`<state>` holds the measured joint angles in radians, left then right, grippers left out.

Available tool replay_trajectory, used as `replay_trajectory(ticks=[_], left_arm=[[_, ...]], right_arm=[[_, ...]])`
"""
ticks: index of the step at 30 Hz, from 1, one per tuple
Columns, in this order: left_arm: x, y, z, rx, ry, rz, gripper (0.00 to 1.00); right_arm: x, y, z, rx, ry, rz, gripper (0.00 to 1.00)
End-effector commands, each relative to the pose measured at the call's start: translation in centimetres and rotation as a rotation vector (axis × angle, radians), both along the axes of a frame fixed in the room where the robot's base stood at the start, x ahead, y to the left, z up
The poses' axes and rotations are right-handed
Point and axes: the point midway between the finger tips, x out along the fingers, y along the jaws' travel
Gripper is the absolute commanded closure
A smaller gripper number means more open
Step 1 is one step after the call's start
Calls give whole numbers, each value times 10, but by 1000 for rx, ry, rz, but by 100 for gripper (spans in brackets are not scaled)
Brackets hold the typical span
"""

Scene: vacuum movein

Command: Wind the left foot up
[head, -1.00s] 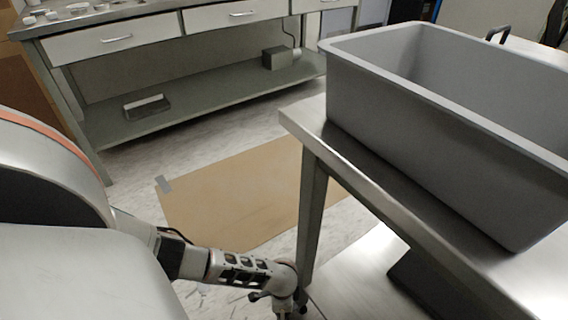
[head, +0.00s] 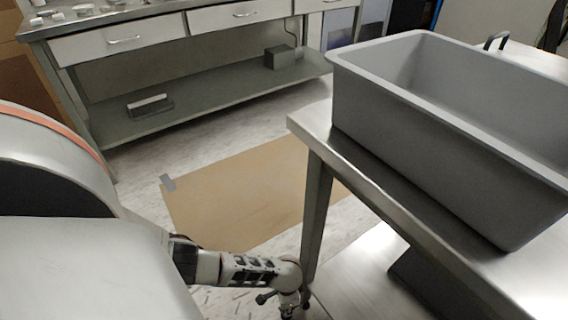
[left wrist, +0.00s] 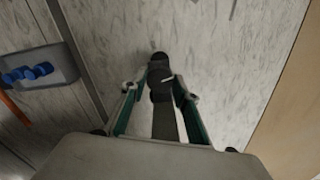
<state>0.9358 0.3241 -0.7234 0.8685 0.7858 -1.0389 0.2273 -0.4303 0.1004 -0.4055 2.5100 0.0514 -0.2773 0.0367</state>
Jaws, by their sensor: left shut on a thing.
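The steel table (head: 303,124) stands at the right in the head view. Its near left leg (head: 316,205) runs down to the lower picture edge. My left gripper (head: 288,303) is low beside the bottom of this leg, pointing down. In the left wrist view my left gripper (left wrist: 160,92) is shut on a dark foot (left wrist: 159,68), which lies between its fingers above the pale floor. The foot's threads and its contact with the floor cannot be made out. My right gripper is in neither view.
A grey open bin (head: 430,150) sits on the table. A brown floor sheet (head: 240,195) lies beyond my arm. A bench with drawers (head: 125,40) stands behind. The left wrist view shows a grey tray (left wrist: 58,62) with blue pieces (left wrist: 28,74) at the left.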

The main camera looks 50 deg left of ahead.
Motion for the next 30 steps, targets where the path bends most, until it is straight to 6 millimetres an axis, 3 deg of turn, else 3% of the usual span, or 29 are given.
replay_trajectory(ticks=[14,30], left_arm=[[0,-2,2,-3,1,455,92],[-2,-2,-1,-1,5,870,92]], right_arm=[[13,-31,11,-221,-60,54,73],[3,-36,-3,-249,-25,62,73]])
